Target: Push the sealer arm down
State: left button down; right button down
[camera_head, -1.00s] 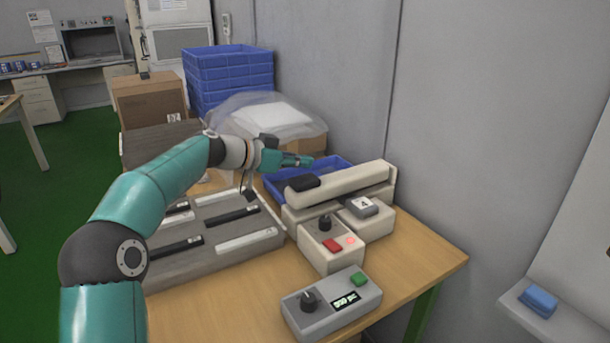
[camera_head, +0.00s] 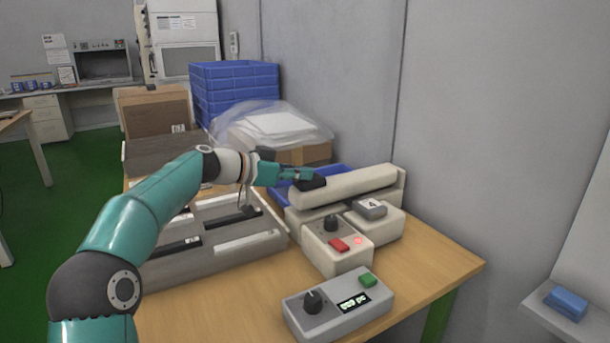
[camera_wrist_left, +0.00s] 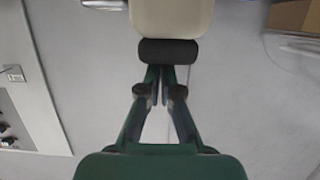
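The sealer (camera_head: 300,222) stands on the wooden table, with a cream arm (camera_head: 350,185) across its top. The arm's black handle (camera_head: 312,184) is at its left end. My left gripper (camera_head: 303,175) is at the handle, its fingertips seeming to overlap the handle's upper edge; contact is not clear. In the left wrist view, the gripper's fingertips (camera_wrist_left: 160,74) are drawn together just below the black handle (camera_wrist_left: 168,52), with the cream arm (camera_wrist_left: 171,17) beyond it. Nothing shows between the fingers. My right gripper is not in view.
A control box with red button (camera_head: 338,245) and a small block marked 4 (camera_head: 370,208) sit at the sealer's front. A grey dial box (camera_head: 338,302) is nearer. A slotted tray (camera_head: 215,265) lies left, a blue bin (camera_head: 283,192) behind. A wall stands right.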

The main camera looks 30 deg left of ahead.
pick_arm(q)
notch_tip(320, 180, up, 3)
jog(key=p, duration=0.3)
jog(key=shift+w+a+r, duration=0.1)
jog(key=b+v, duration=0.1)
jog(key=v, duration=0.9)
jog(key=shift+r, duration=0.15)
